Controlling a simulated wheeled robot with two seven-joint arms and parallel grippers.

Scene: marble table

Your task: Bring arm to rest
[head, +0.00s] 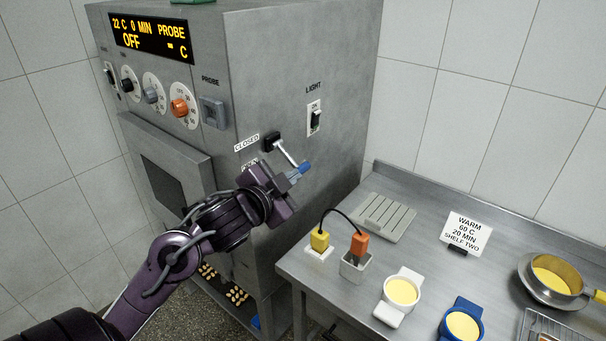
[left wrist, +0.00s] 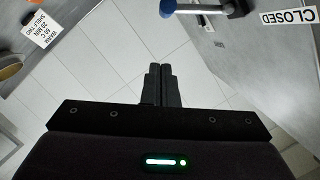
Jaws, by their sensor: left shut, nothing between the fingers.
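My left gripper (head: 288,180) is in front of the right side of a grey metal oven (head: 262,68), just below a lever handle with a blue tip (head: 303,168). In the left wrist view its fingers (left wrist: 162,82) are together, with nothing between them. The lever's blue end (left wrist: 168,8) shows at the top of that view, apart from the fingers. The lever's black pivot (head: 273,141) is beside a CLOSED label (head: 246,143); a second label below is partly hidden by the gripper. My right gripper is not in view.
A steel table (head: 410,238) stands right of the oven. On it are a ribbed grey rack (head: 384,217), a corded yellow plug (head: 320,241), an orange probe block (head: 359,244), a white dish (head: 402,291), a blue dish (head: 462,323), a pan (head: 553,281) and a sign (head: 466,233).

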